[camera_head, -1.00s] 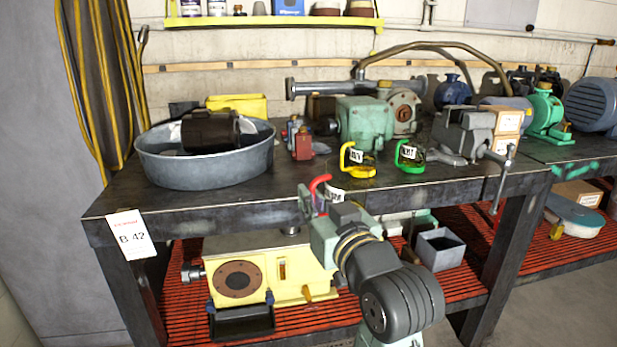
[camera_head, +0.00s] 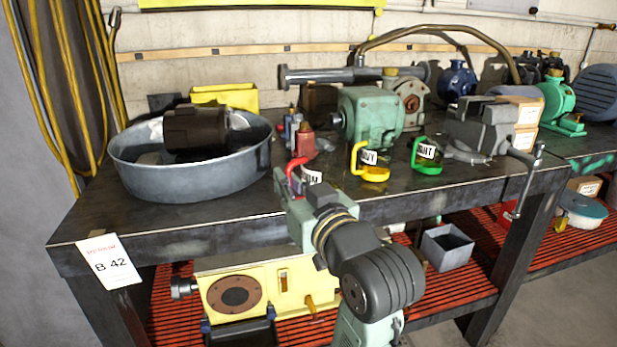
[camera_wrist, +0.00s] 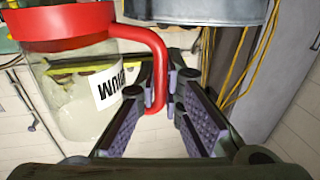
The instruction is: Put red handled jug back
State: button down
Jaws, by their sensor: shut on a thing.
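The red handled jug (camera_wrist: 75,75) is clear with a red rim, a red handle and a white label with dark letters. In the wrist view my gripper (camera_wrist: 167,85) is shut on its handle, with a purple pad on either side. In the head view the jug's red handle (camera_head: 290,178) shows at the bench's front edge, beyond my gripper (camera_head: 299,192); my wrist hides most of the jug. A yellow handled jug (camera_head: 374,173) and a green handled jug (camera_head: 427,167) stand in a row on the bench to the right.
The dark bench (camera_head: 225,212) has bare top in front of the grey tub (camera_head: 190,178) and left of the yellow jug. A small red device (camera_head: 304,146) stands behind the held jug. A green motor (camera_head: 368,117) and a grey vise (camera_head: 480,125) stand farther back.

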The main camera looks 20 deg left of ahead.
jog(key=shift+w+a+f+p, duration=0.75)
jog(key=shift+w+a, duration=0.25)
jog(key=shift+w, duration=1.55)
jog(key=shift+w+a+f+p, duration=0.55)
jog(key=shift+w+a+f, duration=0.4)
jog(key=shift+w, duration=1.55)
jog(key=shift+w+a+f+p, duration=0.7)
jog(key=shift+w+a, duration=0.35)
jog(key=shift+w, duration=1.5)
jog(key=shift+f, duration=0.1)
jog(key=c, duration=1.7)
grip_release()
